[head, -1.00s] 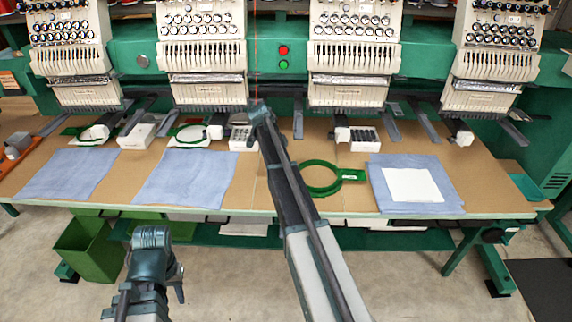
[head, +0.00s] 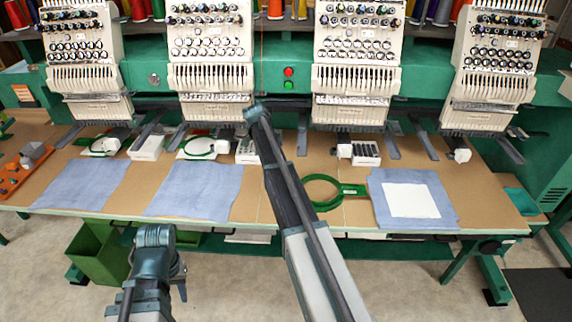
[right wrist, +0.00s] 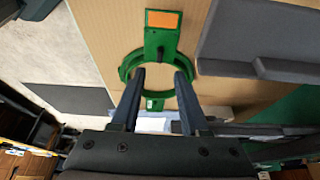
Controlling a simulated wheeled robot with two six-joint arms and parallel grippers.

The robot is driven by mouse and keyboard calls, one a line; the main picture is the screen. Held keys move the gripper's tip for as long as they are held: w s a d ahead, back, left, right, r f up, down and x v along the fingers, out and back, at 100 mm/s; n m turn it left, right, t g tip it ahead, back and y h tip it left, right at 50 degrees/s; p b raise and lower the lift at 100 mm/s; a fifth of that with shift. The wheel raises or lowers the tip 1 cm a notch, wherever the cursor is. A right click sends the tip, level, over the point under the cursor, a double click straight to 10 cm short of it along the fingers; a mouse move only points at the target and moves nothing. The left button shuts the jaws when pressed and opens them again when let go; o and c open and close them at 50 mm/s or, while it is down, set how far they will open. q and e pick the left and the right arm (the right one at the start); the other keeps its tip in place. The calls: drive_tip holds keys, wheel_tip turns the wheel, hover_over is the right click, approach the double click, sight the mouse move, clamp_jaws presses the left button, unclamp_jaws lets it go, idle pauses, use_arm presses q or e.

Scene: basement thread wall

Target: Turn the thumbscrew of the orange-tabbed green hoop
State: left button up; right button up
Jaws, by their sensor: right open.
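In the right wrist view, a green hoop (right wrist: 122,72) with an orange tab (right wrist: 163,19) on its bracket lies over the brown table top. My right gripper (right wrist: 160,76) is open and empty, its two fingers overlapping the hoop ring in the picture. A small green block with a white mark (right wrist: 154,104) shows at the hoop's near side, between the fingers; I cannot tell if it is the thumbscrew. In the head view my right arm reaches up past the table, its gripper hidden. My left gripper (head: 180,285) is low in front of the table, its jaws unclear.
Another view of a green hoop (head: 309,201) lies on the table (head: 345,215), right of my right arm. Two hoops sit at the left machine heads. Blue cloths (head: 195,190) cover parts of the table. Grey machine arms (right wrist: 250,45) stand close right of my right gripper.

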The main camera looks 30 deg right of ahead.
drive_tip(key=p+v, duration=0.4)
drive_tip(key=v, duration=0.1)
drive_tip(key=shift+a+r, duration=0.15)
drive_tip(key=shift+r, duration=0.15)
drive_tip(key=s+a+f+n+t+y, duration=0.1)
drive_tip(key=s+a+n+t+y, duration=0.1)
drive_tip(key=s+a+n, duration=2.6)
drive_tip(key=s+a, duration=0.3)
drive_tip(key=a, duration=0.1)
drive_tip(key=shift+s+a+f+y, duration=0.2)
drive_tip(key=shift+s+f+y, duration=0.1)
drive_tip(key=shift+f, duration=0.05)
